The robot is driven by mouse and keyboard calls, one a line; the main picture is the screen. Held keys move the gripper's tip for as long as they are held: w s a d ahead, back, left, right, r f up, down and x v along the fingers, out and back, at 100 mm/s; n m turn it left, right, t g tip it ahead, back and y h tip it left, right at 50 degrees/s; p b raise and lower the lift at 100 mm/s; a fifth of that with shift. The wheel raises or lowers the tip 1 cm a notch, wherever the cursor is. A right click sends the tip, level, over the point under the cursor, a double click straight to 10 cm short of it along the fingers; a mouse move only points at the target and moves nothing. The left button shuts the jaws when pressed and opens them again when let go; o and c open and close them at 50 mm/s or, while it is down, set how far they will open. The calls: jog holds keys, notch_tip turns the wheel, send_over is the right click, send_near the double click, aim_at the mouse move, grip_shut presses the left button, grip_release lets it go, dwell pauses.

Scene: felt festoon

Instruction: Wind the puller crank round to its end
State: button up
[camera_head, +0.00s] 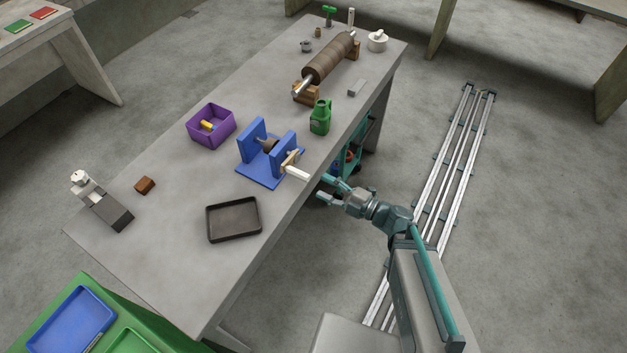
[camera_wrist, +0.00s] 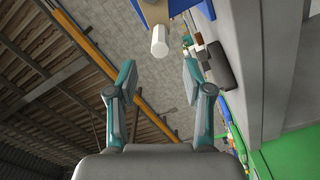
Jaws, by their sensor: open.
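The puller (camera_head: 262,171) is a blue frame with two upright plates and a brown roller between them, standing near the table's right edge. Its crank has a tan arm (camera_head: 291,159) and a white handle (camera_head: 297,173) pointing out to the right over the table edge. My gripper (camera_head: 326,189) is open and empty, just off the table edge, close to the handle's free end. In the wrist view the white handle (camera_wrist: 159,42) lies ahead, in line with the gap between the open fingers (camera_wrist: 157,80), and does not seem to touch them. The handle's far side is hidden.
On the table (camera_head: 180,255) are a black tray (camera_head: 235,237), a purple bin (camera_head: 192,136), a green canister (camera_head: 320,117), a large brown roller (camera_head: 328,58) and a grey clamp-like device (camera_head: 100,203). A teal cart stands below the edge. The floor around my rail (camera_head: 440,190) is clear.

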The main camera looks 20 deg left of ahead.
jog(key=shift+s+d, duration=0.2)
jog(key=shift+d, duration=0.85)
